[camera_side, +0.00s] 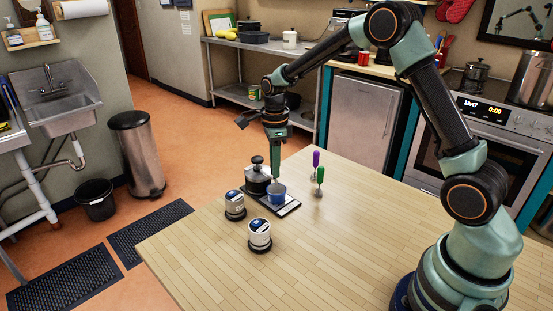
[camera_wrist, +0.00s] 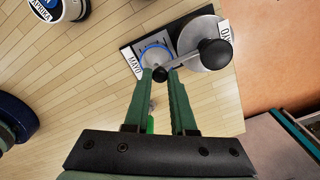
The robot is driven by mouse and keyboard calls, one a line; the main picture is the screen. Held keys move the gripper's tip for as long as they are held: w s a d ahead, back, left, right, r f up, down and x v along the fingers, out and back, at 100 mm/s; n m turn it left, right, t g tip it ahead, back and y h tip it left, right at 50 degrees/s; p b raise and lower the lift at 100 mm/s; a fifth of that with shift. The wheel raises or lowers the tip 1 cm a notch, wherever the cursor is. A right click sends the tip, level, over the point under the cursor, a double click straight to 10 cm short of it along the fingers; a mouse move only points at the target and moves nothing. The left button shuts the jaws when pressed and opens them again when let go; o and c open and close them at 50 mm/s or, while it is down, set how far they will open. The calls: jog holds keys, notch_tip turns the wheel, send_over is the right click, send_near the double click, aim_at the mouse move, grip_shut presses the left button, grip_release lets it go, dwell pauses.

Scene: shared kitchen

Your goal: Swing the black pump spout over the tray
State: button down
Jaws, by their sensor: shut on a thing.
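A round metal pump pot with a black knob (camera_wrist: 215,53) stands on a dark flat tray (camera_side: 289,210); the pot also shows in the side view (camera_side: 257,185). Its thin spout (camera_wrist: 187,57) runs left from the knob and ends in a black tip (camera_wrist: 160,74). My gripper (camera_wrist: 161,78) is shut on this tip; in the side view my gripper (camera_side: 275,181) points down beside the pot. A blue-rimmed cup (camera_side: 277,196) stands beside the pot, close below the tip. Whether the tip is directly above the cup is unclear.
Two lidded jars (camera_side: 260,236) (camera_side: 235,206) stand front left of the tray. The near wooden table (camera_side: 345,260) is clear.

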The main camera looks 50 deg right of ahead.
jog(key=shift+w+r, duration=0.1)
jog(key=c, duration=0.7)
grip_release()
jog(key=shift+c, duration=0.2)
notch_tip(320, 180, up, 12)
